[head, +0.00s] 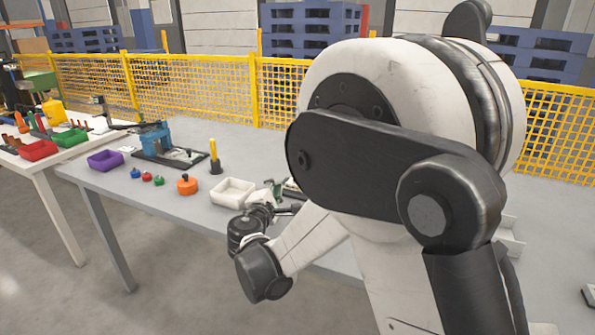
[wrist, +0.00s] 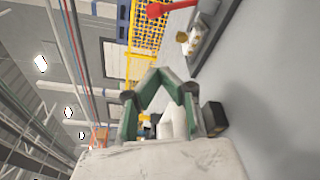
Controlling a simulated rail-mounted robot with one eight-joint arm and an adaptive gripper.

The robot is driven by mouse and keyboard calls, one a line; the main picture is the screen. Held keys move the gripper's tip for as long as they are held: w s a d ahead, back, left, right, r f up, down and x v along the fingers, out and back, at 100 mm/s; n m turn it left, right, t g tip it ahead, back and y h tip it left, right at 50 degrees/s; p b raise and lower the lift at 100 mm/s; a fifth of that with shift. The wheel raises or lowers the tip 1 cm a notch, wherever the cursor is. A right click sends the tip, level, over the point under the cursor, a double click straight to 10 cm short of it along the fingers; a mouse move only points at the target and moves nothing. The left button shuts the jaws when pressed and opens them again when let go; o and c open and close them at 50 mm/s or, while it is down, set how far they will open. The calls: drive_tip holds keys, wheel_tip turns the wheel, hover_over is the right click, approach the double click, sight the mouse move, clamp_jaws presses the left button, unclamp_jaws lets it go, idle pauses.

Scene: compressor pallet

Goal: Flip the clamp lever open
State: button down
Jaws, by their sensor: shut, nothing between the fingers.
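A red-tipped lever (wrist: 172,8) shows at the top of the wrist view, cut off by the frame edge. It is near a dark base plate (wrist: 214,38) with small metal and brass-coloured parts (wrist: 194,40) on it. I take this to be the clamp. My gripper (wrist: 154,74) has green fingers whose tips meet; it is shut and empty, apart from the lever. In the head view, my gripper (head: 276,190) is low over the table beside a white bin, partly hidden by my arm. The clamp cannot be made out clearly there; my arm covers much of that area.
On the grey table (head: 240,150) are a white bin (head: 232,192), an orange part (head: 187,185), a yellow-handled tool (head: 214,157), a blue device (head: 156,138) on a black plate, and a purple bin (head: 105,160). A yellow mesh fence (head: 200,90) runs behind.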

idle(0.3)
drive_tip(key=w, duration=0.3)
drive_tip(key=w+d+b, duration=0.1)
drive_tip(key=w, duration=0.2)
drive_tip(key=w+f+b, duration=0.1)
drive_tip(key=w, duration=0.3)
drive_tip(key=shift+w+d, duration=0.1)
drive_tip(key=shift+d, duration=0.25)
drive_tip(key=shift+d+r, duration=0.3)
drive_tip(key=shift+d, duration=0.3)
drive_tip(key=shift+d+r, duration=0.25)
drive_tip(key=shift+d, duration=0.3)
drive_tip(key=shift+w+d+r+b, duration=0.15)
drive_tip(key=shift+d+b, duration=0.15)
drive_tip(key=shift+d, duration=0.2)
drive_tip(key=shift+d+r, duration=0.1)
